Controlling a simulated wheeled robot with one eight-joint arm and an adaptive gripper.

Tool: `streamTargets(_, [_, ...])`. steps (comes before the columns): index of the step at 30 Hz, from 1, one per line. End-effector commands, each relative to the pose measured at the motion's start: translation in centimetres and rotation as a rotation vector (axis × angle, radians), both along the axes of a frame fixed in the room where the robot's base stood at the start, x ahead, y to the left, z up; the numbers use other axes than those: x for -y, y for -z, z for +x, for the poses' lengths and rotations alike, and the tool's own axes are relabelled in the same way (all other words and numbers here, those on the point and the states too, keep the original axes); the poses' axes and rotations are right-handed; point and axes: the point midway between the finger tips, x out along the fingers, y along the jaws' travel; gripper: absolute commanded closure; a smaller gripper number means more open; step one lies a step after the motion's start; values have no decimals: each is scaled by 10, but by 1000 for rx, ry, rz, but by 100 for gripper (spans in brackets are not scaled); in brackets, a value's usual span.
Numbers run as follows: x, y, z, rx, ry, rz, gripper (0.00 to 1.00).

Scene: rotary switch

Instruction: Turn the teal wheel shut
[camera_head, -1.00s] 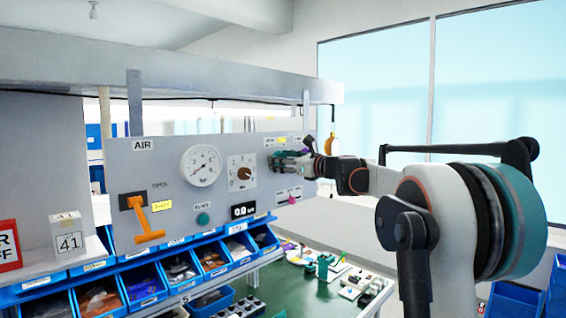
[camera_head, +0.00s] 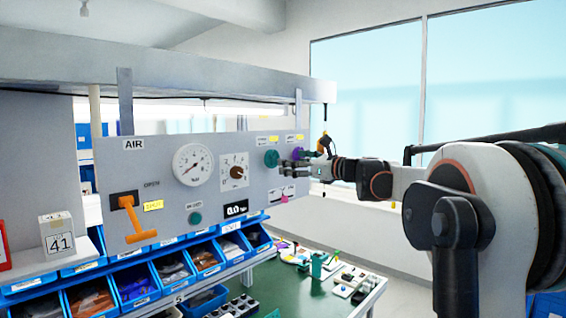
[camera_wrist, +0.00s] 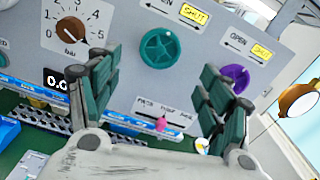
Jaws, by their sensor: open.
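The teal wheel (camera_head: 271,158) is on the upper right part of the grey panel. In the wrist view the teal wheel (camera_wrist: 159,48) lies ahead, between and beyond my two fingers, with a yellow SHUT label (camera_wrist: 193,14) and an OPEN label with an arrow above it. My gripper (camera_wrist: 163,88) is open and empty, its fingers spread wide. In the head view my gripper (camera_head: 288,170) is just right of and below the wheel. The wheel appears clear of the fingers, with a gap that I cannot measure.
A purple wheel (camera_wrist: 234,77) sits close to the right finger. An orange-brown dial knob (camera_wrist: 71,29) is to the left. A pink slider knob (camera_wrist: 161,124) sits below. An orange lever (camera_head: 134,219) is on the panel's left. Blue bins (camera_head: 170,270) line the bench below.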

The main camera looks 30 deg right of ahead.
Motion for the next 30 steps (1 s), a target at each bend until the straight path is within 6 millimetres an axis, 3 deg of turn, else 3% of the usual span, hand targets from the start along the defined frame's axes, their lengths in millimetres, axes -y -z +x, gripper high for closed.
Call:
streamTargets(3, [6,0,-18,0,2,0,28])
streamTargets(9, [11,0,-33,0,1,0,28])
streamTargets(26, [10,1,-34,0,-1,-2,28])
streamTargets(30, [-14,19,-31,-8,-31,-89,28])
